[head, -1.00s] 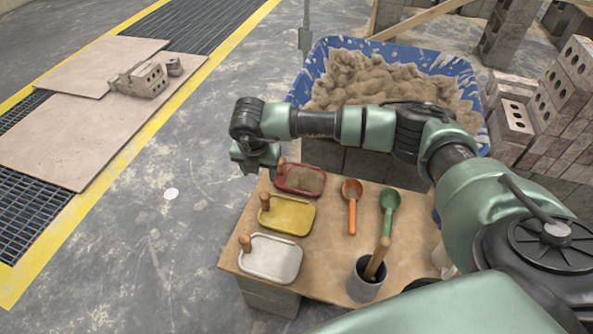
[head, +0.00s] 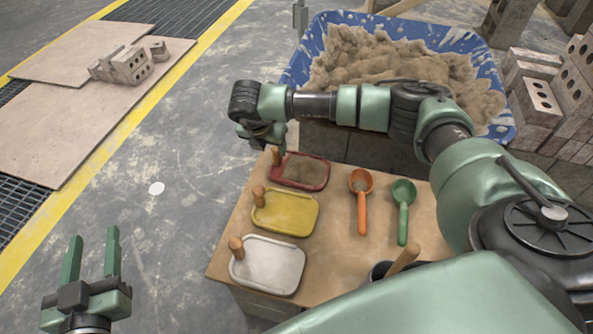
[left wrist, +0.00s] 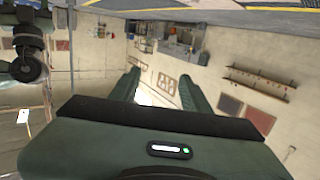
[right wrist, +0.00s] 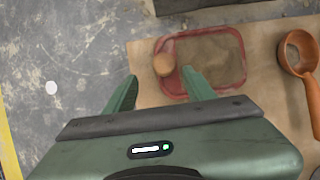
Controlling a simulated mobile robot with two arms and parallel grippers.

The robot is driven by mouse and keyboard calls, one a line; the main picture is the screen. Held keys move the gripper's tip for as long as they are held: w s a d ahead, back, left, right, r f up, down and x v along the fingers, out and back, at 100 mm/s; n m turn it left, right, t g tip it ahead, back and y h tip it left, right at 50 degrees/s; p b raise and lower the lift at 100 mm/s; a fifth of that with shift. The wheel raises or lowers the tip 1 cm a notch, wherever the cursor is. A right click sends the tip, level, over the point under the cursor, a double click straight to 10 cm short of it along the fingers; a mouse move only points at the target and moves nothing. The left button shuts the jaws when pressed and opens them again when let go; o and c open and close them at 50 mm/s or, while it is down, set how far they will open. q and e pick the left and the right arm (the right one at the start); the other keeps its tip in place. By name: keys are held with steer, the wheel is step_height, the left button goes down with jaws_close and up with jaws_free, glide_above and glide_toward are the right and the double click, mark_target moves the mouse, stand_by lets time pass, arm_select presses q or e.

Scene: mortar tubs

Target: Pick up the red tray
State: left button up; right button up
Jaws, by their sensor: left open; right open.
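The red tray (head: 322,171) lies at the far left of the wooden board, with greyish-brown mortar in it and an upright wooden handle (head: 276,155) at its left end. My right gripper (head: 268,146) is open, right by this handle. In the right wrist view, the handle (right wrist: 165,62) shows between and just beyond the two fingertips (right wrist: 160,88); the red tray's rim (right wrist: 242,58) is to the right. Contact cannot be told. My left gripper (head: 92,238) is open and empty over the floor at lower left, fingers up; its fingers (left wrist: 160,84) also show apart in the left wrist view.
A yellow tray (head: 285,213) and a white tray (head: 268,265) lie nearer on the board (head: 335,250). An orange scoop (head: 362,200) and a green scoop (head: 403,205) lie to the right. A blue tub (head: 490,75) of mortar stands behind.

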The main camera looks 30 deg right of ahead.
mark_target(275, 149)
steer(key=shift+w+d+f, duration=0.15)
steer(key=shift+d+f, duration=0.1)
steer(key=shift+f, duration=0.3)
steer(key=b+x, duration=0.1)
steer(key=x, duration=0.1)
steer(key=b+x, duration=0.1)
steer(key=x, duration=0.1)
steer(key=shift+d+f, duration=0.3)
steer(key=shift+d, duration=0.1)
steer(key=shift+f, duration=0.1)
arm_select(q)
step_height(275, 149, up, 10)
steer(key=s+d+t+h, duration=0.1)
steer(key=t+h, duration=0.1)
steer(key=t, duration=0.3)
steer(key=shift+f+t, duration=0.15)
steer(key=shift+t, duration=0.15)
arm_select(e)
jaws_close()
arm_select(q)
steer(key=shift+s, duration=0.1)
arm_select(e)
steer(key=shift+d, duration=0.1)
